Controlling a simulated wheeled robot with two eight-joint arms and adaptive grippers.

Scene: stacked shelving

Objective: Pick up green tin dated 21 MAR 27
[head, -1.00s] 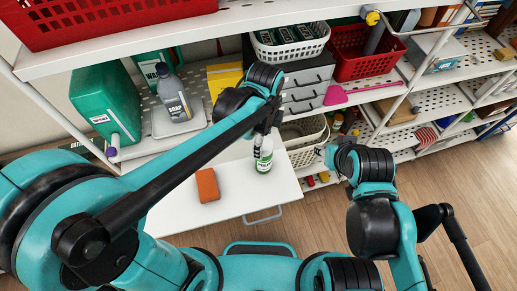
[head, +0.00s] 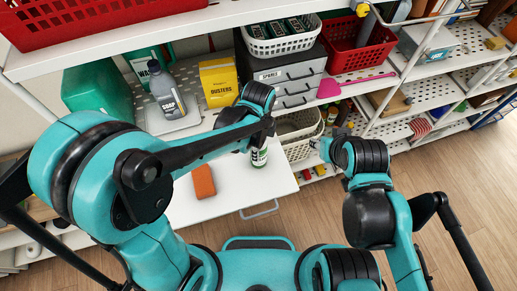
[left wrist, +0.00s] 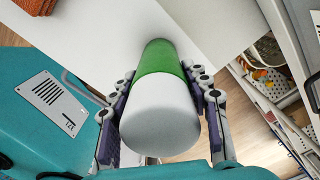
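A green and white can-like container (head: 259,156) stands upright on the white pull-out board (head: 225,205), near its right edge. In the left wrist view, its white top and green body (left wrist: 160,110) lie between the fingers of my left gripper (left wrist: 162,85). The fingers straddle it, with narrow gaps seeming to show at the sides. No date is readable. In the head view, my left gripper (head: 262,130) is above and around the container's upper part, mostly hidden by my arm. My right gripper (head: 318,146) is small and partly hidden, away from the board.
An orange-brown sponge (head: 204,181) lies on the board left of the container. A white basket (head: 283,44) holding dark green tins sits on the grey drawer unit (head: 285,75). A red basket (head: 358,58) is beside it. A grey soap bottle (head: 166,95) stands at left.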

